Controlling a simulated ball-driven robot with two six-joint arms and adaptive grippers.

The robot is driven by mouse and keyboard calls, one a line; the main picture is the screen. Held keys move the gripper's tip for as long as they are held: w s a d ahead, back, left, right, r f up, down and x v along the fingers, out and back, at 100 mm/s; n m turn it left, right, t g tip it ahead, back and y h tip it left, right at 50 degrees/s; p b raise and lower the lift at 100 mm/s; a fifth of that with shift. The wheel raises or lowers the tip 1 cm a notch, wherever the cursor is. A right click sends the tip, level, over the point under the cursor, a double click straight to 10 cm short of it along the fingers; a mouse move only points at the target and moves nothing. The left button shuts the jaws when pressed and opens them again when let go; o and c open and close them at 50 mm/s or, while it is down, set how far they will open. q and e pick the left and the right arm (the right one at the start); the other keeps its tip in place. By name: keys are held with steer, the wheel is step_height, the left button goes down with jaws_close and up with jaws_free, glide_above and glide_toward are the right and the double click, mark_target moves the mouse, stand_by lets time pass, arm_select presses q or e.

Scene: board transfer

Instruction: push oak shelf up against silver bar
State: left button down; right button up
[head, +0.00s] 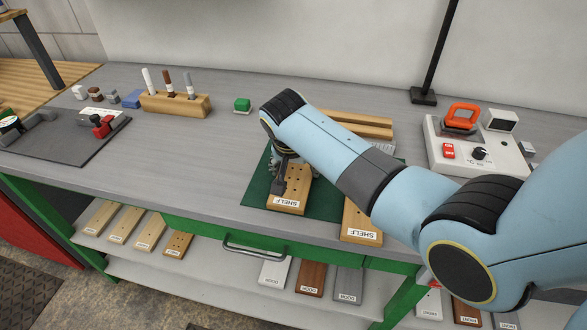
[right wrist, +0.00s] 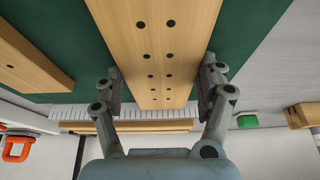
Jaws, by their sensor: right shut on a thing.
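The oak shelf (head: 288,200) is a light wooden board with a SHELF label and dark holes, lying on the green mat (head: 258,180). My right gripper (right wrist: 158,90) is shut on its two long sides, and the board (right wrist: 155,40) shows between the fingers in the right wrist view. The silver bar (head: 382,147) is a pale strip with tick marks at the mat's back edge, partly hidden by my right arm. In the right wrist view the bar (right wrist: 75,113) lies right by the shelf's end; I cannot tell whether they touch. My left gripper is not in view.
A second SHELF board (head: 361,222) lies to the right on the mat. A wooden strip (head: 350,124) lies behind the bar. A green block (head: 242,105), a wooden pen holder (head: 176,104) and a white control box (head: 478,155) stand farther off.

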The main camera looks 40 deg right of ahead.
steer(key=shift+w+d, duration=0.15)
steer(key=shift+d, duration=0.05)
steer(key=o, duration=1.4)
steer(key=shift+r, duration=0.15)
steer(key=v, duration=1.1)
steer(key=shift+a+r, duration=0.15)
steer(key=shift+r, duration=0.1)
steer(key=shift+s+f, duration=0.1)
steer(key=shift+s, duration=0.2)
